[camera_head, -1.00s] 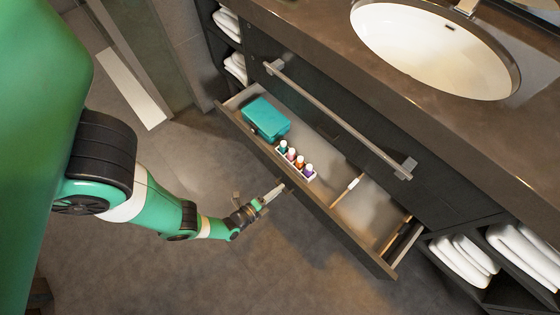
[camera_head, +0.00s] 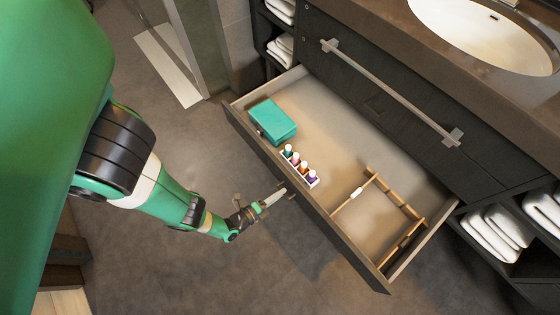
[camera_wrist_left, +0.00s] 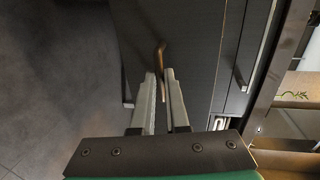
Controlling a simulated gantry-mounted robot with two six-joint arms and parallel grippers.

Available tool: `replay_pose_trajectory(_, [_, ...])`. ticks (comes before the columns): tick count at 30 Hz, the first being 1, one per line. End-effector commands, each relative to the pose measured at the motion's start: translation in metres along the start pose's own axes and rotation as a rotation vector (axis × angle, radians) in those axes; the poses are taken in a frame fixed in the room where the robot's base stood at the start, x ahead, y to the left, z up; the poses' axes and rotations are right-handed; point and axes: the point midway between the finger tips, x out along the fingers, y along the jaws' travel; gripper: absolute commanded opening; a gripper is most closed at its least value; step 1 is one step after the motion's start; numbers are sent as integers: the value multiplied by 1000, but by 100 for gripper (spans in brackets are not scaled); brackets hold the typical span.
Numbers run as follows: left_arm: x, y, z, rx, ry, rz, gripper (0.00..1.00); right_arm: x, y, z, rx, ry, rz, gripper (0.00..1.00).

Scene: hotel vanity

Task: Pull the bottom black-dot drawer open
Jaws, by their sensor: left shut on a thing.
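The drawer (camera_head: 335,238) stands well open below the vanity counter, with its dark front facing my left arm. A small bronze handle (camera_wrist_left: 161,56) sticks out from the drawer front (camera_wrist_left: 185,35) in the left wrist view. My left gripper (camera_head: 283,192) is at the middle of the drawer front. In the left wrist view its two fingers (camera_wrist_left: 160,84) are closed around the handle, whose end is partly hidden between them. I cannot make out a black dot on the drawer. My right gripper is not in view.
The drawer holds a teal box (camera_head: 272,120), a white rack (camera_head: 300,171) of several small bottles and a wooden divider (camera_head: 400,203). A metal towel bar (camera_head: 390,92) runs above. Shelves with white towels (camera_head: 495,230) flank the cabinet. The floor before the drawer is clear.

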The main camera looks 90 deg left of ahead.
Motion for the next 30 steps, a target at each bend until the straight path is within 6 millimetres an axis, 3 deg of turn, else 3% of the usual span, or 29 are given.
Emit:
replay_pose_trajectory(13, [0,1,0,0,0,4,0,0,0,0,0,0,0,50])
replay_pose_trajectory(14, [0,1,0,0,0,4,14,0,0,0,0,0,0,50])
replay_pose_trajectory(15, [0,1,0,0,0,3,21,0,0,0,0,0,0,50])
replay_pose_trajectory(19, [0,1,0,0,0,3,42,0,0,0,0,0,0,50])
replay_pose_trajectory(30, [-1,-1,-3,2,10,2,42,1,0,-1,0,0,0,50])
